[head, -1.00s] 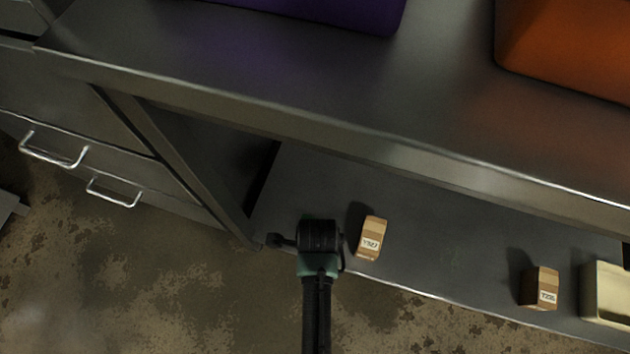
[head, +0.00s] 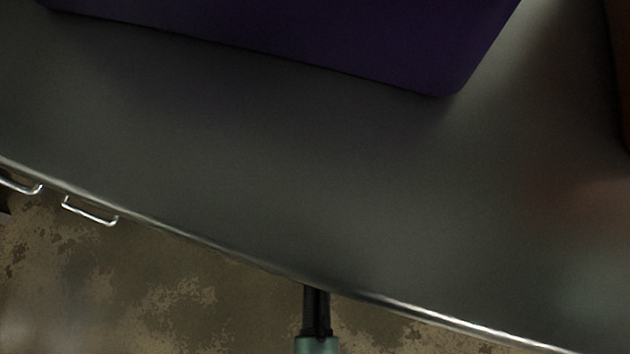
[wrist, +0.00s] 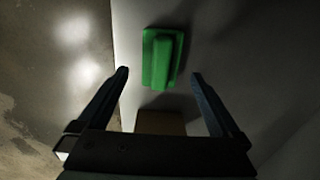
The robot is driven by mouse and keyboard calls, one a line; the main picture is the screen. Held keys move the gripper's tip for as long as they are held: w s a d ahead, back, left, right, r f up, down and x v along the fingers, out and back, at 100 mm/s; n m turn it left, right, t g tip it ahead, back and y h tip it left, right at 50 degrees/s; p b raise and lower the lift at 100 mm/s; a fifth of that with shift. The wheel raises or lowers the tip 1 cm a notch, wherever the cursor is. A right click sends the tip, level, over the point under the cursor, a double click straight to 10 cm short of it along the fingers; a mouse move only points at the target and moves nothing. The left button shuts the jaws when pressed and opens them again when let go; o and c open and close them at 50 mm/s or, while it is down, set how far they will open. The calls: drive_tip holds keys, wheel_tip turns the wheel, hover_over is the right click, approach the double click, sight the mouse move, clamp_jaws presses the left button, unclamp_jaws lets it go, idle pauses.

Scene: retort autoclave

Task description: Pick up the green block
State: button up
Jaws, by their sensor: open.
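A green block (wrist: 161,58) shows in the wrist view, on a grey surface (wrist: 230,60) beside the surface's edge. It has a raised narrower part on a wider base. My gripper (wrist: 160,82) is open, its two dark fingers apart and empty. The block appears just ahead of the fingertips, roughly centred between them; I cannot tell the height gap. In the head view the gripper and the block are hidden by the upper worktop (head: 300,150); only a piece of my arm shows below its edge.
A brown box (wrist: 160,122) lies between the fingers' bases in the wrist view, close to my gripper. In the head view a purple container (head: 300,40) stands on the worktop, with drawer handles (head: 90,210) at left. Bare floor (head: 130,280) lies in front.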

drive_tip(key=shift+a+f+b, duration=0.15)
drive_tip(key=shift+f+b, duration=2.25)
drive_tip(key=shift+f, duration=0.3)
drive_tip(key=shift+w+r, duration=0.1)
drive_tip(key=shift+c, duration=0.2)
drive_tip(key=c, duration=1.4)
drive_tip(key=shift+o, duration=0.2)
wheel_tip(320, 180, up, 10)
drive_tip(key=p, duration=0.7)
